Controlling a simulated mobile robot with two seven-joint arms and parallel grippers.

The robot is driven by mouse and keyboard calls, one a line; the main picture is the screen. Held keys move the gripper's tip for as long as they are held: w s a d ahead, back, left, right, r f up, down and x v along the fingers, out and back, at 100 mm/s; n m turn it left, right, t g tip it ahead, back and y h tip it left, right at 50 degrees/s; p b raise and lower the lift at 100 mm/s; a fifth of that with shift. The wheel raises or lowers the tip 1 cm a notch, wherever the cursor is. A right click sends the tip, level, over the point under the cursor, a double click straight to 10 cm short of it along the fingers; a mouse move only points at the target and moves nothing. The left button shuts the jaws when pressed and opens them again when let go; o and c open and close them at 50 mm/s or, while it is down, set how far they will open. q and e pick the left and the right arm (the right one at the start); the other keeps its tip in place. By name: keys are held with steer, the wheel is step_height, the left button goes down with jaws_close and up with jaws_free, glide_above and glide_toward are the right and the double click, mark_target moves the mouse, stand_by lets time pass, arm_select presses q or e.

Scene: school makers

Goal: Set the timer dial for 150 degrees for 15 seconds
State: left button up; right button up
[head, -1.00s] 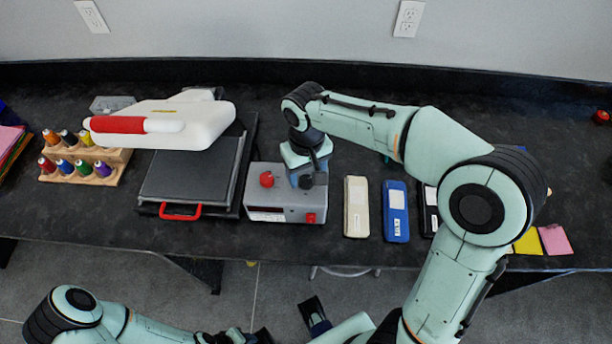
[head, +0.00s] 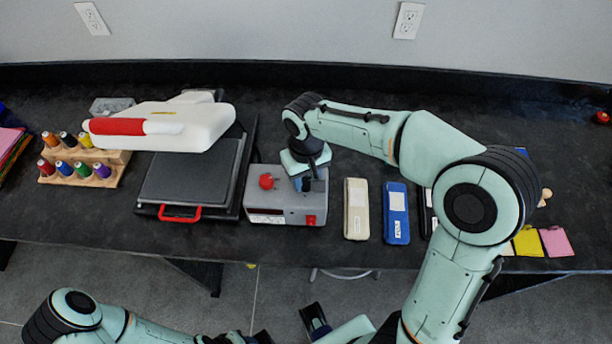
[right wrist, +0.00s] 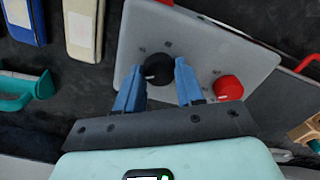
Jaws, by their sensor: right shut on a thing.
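The grey control box (head: 264,203) sits on the table beside the heat press (head: 195,172). It carries a red dial (head: 267,181), a black dial (right wrist: 157,66) and a red switch (head: 311,220). My right gripper (head: 309,184) is lowered over the box's right part. In the right wrist view its blue fingers stand on both sides of the black dial, shut on it. A small pale mark shows on that dial. The red dial (right wrist: 229,88) stands beside the right-hand finger there. The fingers mostly hide the black dial in the head view. My left arm is low at the bottom, its gripper unclear.
The press has a raised white top (head: 190,125) and a red front handle (head: 180,213). A thread rack (head: 112,160) stands left. A cream case (head: 356,209) and a blue case (head: 396,212) lie just right of the box. Sticky notes (head: 555,241) lie farther right.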

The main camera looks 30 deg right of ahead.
mark_target(306, 182)
steer(key=m, duration=0.5)
steer(key=shift+m, duration=0.4)
arm_select(q)
steer(key=shift+r, duration=0.1)
arm_select(e)
steer(key=m, duration=0.5)
steer(key=shift+m, duration=0.3)
steer(key=o, duration=1)
steer(key=shift+o, duration=0.2)
steer(key=shift+r, duration=0.1)
arm_select(q)
steer(key=shift+w+r+p, duration=0.3)
steer(key=shift+r+p, duration=0.3)
steer(key=shift+w+r+p, duration=0.25)
steer(key=shift+r+p, duration=0.3)
steer(key=shift+r, duration=0.05)
arm_select(e)
step_height(306, 182, up, 13)
steer(key=shift+r, duration=0.1)
